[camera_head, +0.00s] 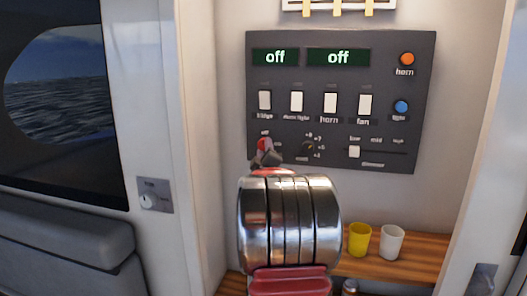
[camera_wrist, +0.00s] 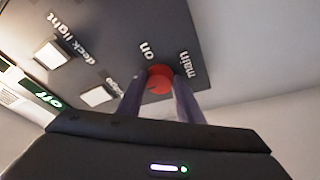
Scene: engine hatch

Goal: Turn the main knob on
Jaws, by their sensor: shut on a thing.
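The main knob is a round red knob (camera_wrist: 160,79) on the dark switch panel (camera_head: 340,80). In the wrist view it sits between the words "on" and "main". My gripper (camera_wrist: 161,92) has its two fingers on either side of the knob and is shut on it. In the head view my gripper (camera_head: 266,158) is at the lower left of the panel, and a bit of the red knob (camera_head: 264,143) shows by the "off" label. Both displays (camera_head: 337,57) above read "off". My arm hides what lies below the knob.
White switches (camera_head: 297,101) stand in a row above the knob. A small dial (camera_head: 308,146) and a slider (camera_head: 354,152) are to its right. Orange (camera_head: 407,59) and blue (camera_head: 401,107) buttons are at the panel's right. A yellow cup (camera_head: 359,239) and a white cup (camera_head: 391,242) stand on the wooden shelf.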

